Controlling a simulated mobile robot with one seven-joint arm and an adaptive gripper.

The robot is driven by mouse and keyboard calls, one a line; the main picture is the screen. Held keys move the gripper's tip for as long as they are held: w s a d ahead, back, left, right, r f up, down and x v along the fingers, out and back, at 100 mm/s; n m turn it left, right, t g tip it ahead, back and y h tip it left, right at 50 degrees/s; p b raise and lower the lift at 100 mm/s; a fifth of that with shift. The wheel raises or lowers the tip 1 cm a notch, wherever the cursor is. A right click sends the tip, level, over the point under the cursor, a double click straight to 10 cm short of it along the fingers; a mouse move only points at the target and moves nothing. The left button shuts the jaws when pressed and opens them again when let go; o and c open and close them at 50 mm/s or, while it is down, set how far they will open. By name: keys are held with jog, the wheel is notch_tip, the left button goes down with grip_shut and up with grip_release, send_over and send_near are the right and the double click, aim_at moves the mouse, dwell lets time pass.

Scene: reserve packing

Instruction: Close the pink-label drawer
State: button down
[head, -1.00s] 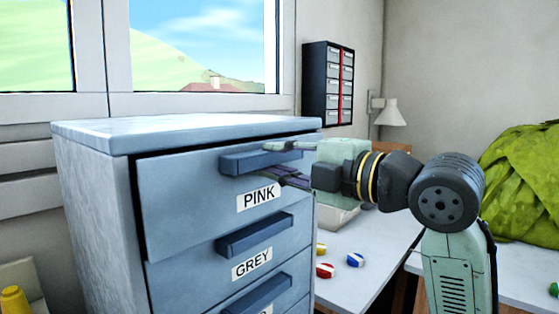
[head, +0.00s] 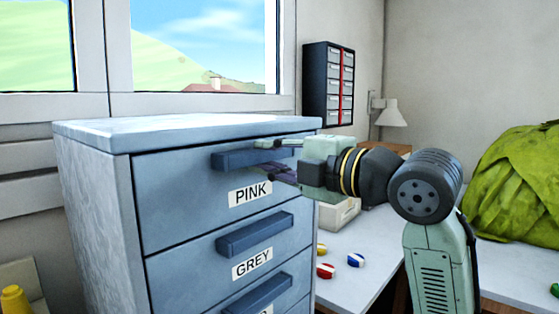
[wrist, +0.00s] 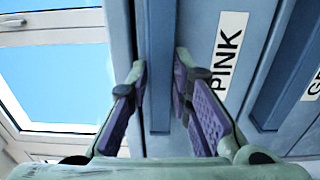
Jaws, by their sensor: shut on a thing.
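The pink-label drawer (head: 175,200) is the top drawer of a blue-grey cabinet. In the head view its front looks flush with the cabinet, just under the top. Its white PINK label (head: 250,193) sits below the bar handle (head: 232,160); the label also shows in the wrist view (wrist: 228,52). My gripper (head: 270,156) is at the right end of this handle. In the wrist view the handle (wrist: 160,60) runs between the two purple-padded fingers of my gripper (wrist: 160,85), one on each side. My gripper is shut on the handle.
The GREY drawer (head: 180,266) lies directly below, with its own projecting handle (head: 254,234). To the right, a white table (head: 345,290) holds a pale box (head: 338,214) and small striped pieces (head: 325,271). A green draped heap (head: 520,185) stands far right.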

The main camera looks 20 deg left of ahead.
jog(key=shift+a+f, duration=0.2)
jog(key=shift+f, duration=0.05)
jog(key=c, duration=1.5)
grip_release()
jog(key=shift+r, duration=0.1)
jog(key=v, duration=1.2)
